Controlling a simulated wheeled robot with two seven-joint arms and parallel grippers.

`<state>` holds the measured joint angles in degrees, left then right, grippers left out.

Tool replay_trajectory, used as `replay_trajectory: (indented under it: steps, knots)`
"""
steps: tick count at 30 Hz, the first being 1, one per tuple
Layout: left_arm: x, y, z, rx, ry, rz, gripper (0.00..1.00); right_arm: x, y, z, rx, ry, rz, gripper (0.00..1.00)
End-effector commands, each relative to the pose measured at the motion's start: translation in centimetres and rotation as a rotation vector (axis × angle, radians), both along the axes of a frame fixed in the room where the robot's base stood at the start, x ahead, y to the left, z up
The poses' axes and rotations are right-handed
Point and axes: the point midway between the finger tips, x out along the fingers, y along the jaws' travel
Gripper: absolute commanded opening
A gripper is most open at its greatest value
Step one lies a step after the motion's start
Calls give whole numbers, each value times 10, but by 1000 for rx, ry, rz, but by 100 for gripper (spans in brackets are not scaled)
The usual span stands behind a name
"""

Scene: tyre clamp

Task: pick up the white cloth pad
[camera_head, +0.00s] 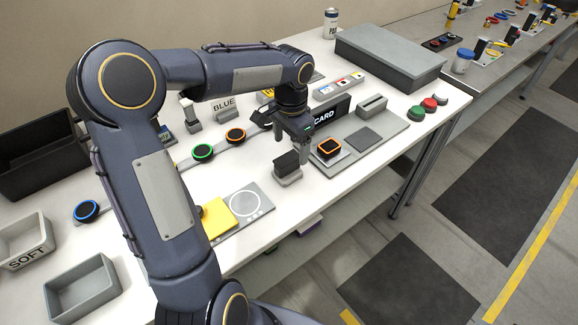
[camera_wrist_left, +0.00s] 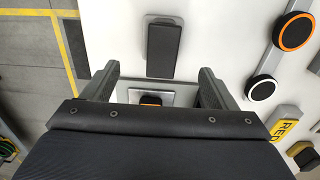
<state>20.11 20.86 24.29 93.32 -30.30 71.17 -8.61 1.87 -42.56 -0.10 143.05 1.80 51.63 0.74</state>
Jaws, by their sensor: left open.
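I cannot clearly make out a white cloth pad in either view. My left gripper (camera_head: 292,152) points down over the white table, open and empty, near a small dark block on a grey base (camera_head: 288,167). In the left wrist view the open fingers (camera_wrist_left: 158,75) stand apart, with that dark block (camera_wrist_left: 162,48) beyond the fingertips. A pale square plate (camera_wrist_left: 170,98) lies between the fingers, partly hidden by the gripper body, with an orange-ringed black watch-like piece (camera_head: 329,147) on it. My right gripper is not in view.
A yellow pad (camera_head: 217,218) lies beside a grey plate with a white circle (camera_head: 246,202). A CARD block (camera_head: 327,114), a large grey box (camera_head: 390,58) and several ringed discs stand around. Grey bins (camera_head: 80,287) are at left. Bare white table lies right of the circle plate.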

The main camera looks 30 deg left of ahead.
Motion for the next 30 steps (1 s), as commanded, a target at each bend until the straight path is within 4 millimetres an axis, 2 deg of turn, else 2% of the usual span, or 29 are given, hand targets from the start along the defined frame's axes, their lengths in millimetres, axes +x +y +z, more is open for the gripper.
replay_trajectory:
  steps: [16,20,26,30]
  knots:
    - [-5,0,-69,-2,6,-4,80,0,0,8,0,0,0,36]
    - [-4,0,-77,-1,3,-2,80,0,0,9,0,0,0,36]
    - [-4,0,-77,-1,1,-2,80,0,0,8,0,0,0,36]
    - [-4,0,-77,-1,1,-2,63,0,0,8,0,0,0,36]
